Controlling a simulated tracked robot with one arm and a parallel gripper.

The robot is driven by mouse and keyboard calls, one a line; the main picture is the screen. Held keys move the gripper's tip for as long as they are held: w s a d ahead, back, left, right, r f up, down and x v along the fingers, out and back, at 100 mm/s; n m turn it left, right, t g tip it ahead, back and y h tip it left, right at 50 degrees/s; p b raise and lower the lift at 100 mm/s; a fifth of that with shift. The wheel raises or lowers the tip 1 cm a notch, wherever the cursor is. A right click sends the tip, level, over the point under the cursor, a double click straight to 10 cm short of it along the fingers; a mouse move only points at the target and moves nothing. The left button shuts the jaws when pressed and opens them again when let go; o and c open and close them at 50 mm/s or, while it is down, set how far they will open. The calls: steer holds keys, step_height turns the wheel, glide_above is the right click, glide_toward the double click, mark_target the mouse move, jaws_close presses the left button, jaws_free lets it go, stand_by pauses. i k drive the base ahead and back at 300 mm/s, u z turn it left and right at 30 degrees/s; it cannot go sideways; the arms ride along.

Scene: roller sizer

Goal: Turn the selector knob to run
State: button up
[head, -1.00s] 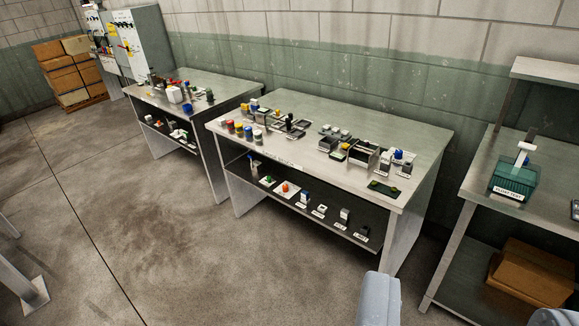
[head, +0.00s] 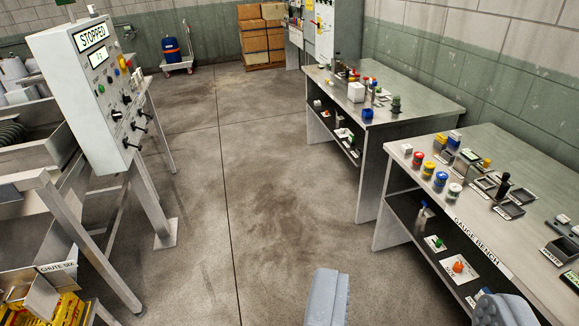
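A grey control panel (head: 85,80) stands at the left, tilted, with a display (head: 92,37) reading STOPPED and a smaller readout (head: 98,57) below it. Its face carries coloured buttons or lamps and several black knobs and handles. One black knob (head: 126,99) sits near the middle of the face; I cannot tell which control is the selector knob or read its labels. My gripper (head: 409,283) is at the bottom edge, its two grey fingers wide apart with nothing between them. It is well away from the panel.
The gauge bench (head: 515,151) at the right holds several small items. Another bench (head: 428,97) stands behind it. A metal frame with chutes and a yellow crate (head: 70,309) is at lower left. The concrete floor (head: 200,200) between is clear.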

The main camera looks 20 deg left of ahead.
mark_target(117, 115)
steer(key=u, duration=0.65)
steer(key=i, duration=1.15)
steer(key=u, duration=0.75)
steer(key=i, duration=0.6)
steer(key=z, duration=0.8)
steer(key=i, duration=2.15)
steer(key=u, duration=0.5)
